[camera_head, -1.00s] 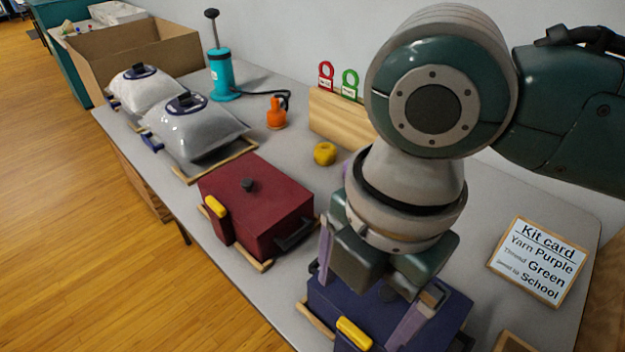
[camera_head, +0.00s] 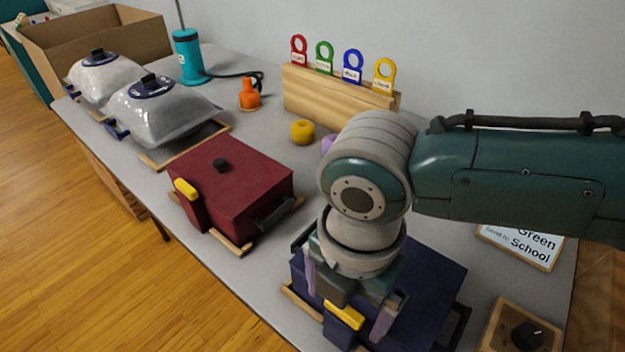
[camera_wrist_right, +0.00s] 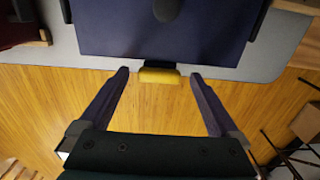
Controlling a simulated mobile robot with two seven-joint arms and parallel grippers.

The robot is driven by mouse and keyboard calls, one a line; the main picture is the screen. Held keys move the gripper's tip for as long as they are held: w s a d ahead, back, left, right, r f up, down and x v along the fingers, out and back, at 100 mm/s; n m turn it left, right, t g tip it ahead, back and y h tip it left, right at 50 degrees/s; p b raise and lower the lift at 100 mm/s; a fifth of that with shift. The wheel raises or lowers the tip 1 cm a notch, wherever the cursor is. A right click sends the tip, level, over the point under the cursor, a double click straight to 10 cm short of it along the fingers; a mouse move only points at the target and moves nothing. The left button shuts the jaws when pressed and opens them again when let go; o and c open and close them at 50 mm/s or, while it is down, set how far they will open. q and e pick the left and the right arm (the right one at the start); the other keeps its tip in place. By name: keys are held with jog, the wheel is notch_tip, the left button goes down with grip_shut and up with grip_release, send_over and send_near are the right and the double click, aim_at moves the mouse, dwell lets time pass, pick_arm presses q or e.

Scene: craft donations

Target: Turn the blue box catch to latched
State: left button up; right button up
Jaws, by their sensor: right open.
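The blue box (camera_head: 430,290) is dark navy and stands at the near part of the table, partly hidden behind my right arm. Its yellow catch (camera_head: 344,314) is on the box's front side; it also shows in the right wrist view (camera_wrist_right: 159,77), lying crosswise at the box edge. My right gripper (camera_head: 345,316) points down with its jaws apart. In the right wrist view its fingers (camera_wrist_right: 160,74) are on either side of the catch, with a gap at each side. I cannot tell whether the catch is latched. My left gripper is out of view.
A dark red box (camera_head: 235,190) with its own yellow catch stands left of the blue box. A wooden box with a black knob (camera_head: 525,333) is at the right. A kit card (camera_head: 525,247) lies behind it. A wooden tag rack (camera_head: 335,95) stands by the wall.

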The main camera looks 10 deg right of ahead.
jog(key=c, duration=1.4)
